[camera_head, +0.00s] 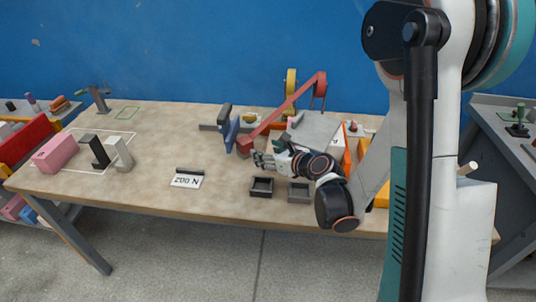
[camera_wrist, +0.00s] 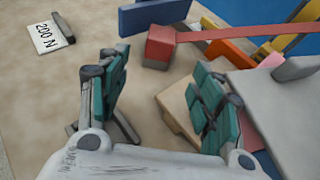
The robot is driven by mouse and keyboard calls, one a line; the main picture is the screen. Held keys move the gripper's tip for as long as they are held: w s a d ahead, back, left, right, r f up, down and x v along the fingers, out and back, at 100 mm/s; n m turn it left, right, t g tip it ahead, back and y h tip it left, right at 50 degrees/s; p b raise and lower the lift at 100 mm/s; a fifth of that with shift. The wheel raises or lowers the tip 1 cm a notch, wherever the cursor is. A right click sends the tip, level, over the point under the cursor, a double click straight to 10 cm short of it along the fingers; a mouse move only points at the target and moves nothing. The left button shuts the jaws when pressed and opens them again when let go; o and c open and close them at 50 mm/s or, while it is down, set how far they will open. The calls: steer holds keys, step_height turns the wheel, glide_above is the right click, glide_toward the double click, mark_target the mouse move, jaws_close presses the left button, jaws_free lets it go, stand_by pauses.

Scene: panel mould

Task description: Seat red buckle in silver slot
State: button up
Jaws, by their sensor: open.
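The red buckle (camera_head: 245,146) is a blocky end on a long red strap (camera_head: 292,102). In the wrist view the buckle (camera_wrist: 158,46) lies beyond my fingertips, with nothing between them and it. My gripper (camera_head: 259,160) is open and empty, low over the table, just in front of the buckle; its two green-padded fingers (camera_wrist: 157,92) stand wide apart. A grey open-topped holder (camera_head: 298,193) and a darker one (camera_head: 262,187) stand near the table's front edge. The grey one may be the silver slot; I cannot tell for sure. My left finger partly hides a grey piece in the wrist view.
A blue upright (camera_head: 230,136) stands left of the buckle. A grey panel (camera_head: 314,128) and orange parts lie right and behind. A "200 N" card (camera_head: 187,181) lies to the left. Pink, black and white blocks stand far left. The left-middle tabletop is clear.

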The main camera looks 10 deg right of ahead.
steer(key=s+d+r+m+t+h, duration=0.1)
steer(key=d+r+m+t+h, duration=0.25)
steer(key=r+m, duration=0.6)
steer(key=d+r+m+t+h, duration=0.2)
steer(key=d+r+m, duration=0.2)
steer(key=r+m, duration=0.55)
steer(key=s+d+m+g+h, duration=0.2)
steer(key=s+m+g, duration=0.1)
steer(key=s+m, duration=0.4)
steer(key=s+d+m+g+h, duration=0.2)
steer(key=s+d+m+g, duration=0.1)
steer(key=s+m, duration=0.4)
steer(key=shift+m, duration=1)
steer(key=s+a+f+m+g+y, duration=0.1)
steer(key=s+a+f+m, duration=0.1)
steer(key=s, duration=0.2)
steer(key=s+a+f+m+g+y, duration=0.1)
steer(key=s+a+f+m+g, duration=0.1)
steer(key=s+a, duration=0.1)
steer(key=s+a+f+m+g+y, duration=0.1)
steer(key=s+a+f, duration=0.1)
steer(key=s, duration=0.3)
steer(key=shift+s+a+f+m+g+y, duration=0.15)
steer(key=shift+s+m+g+y, duration=0.1)
steer(key=shift+m, duration=0.15)
steer(key=shift+c, duration=0.8)
steer(key=shift+s+a+f, duration=0.15)
steer(key=shift+s+a, duration=0.1)
steer(key=shift+a, duration=0.05)
steer(key=shift+c, duration=1)
